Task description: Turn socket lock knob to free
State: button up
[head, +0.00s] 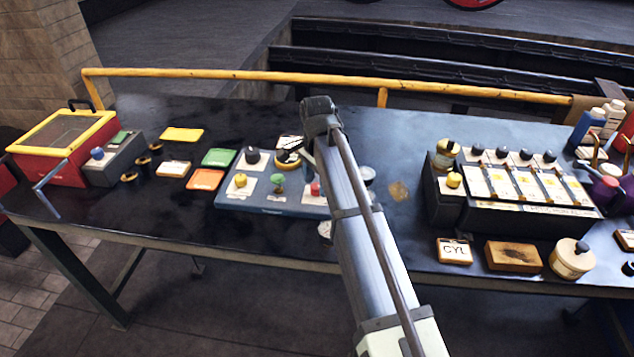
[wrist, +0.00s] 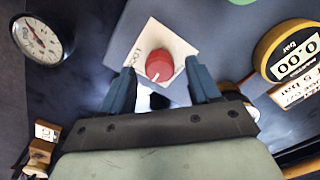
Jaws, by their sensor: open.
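A red round knob (wrist: 159,65) with a short white mark sits on a pale square plate (wrist: 178,40) in the wrist view. The mark points towards the lower edge of the picture. In the head view the red knob (head: 315,189) shows beside my arm, on the blue-grey panel (head: 272,208). My gripper (wrist: 160,72) is open, with one finger on each side of the knob in the picture. Nothing is held. I cannot tell whether the fingers touch the knob.
A round gauge (wrist: 43,40) lies left in the wrist view, and a yellow-rimmed display (wrist: 290,50) lies right. The panel also carries a green knob (head: 278,180), a yellow knob (head: 240,181) and a black knob (head: 252,155). A switch block (head: 520,187) stands further right.

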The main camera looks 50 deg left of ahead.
jog(key=shift+f, duration=0.4)
jog(key=c, duration=1)
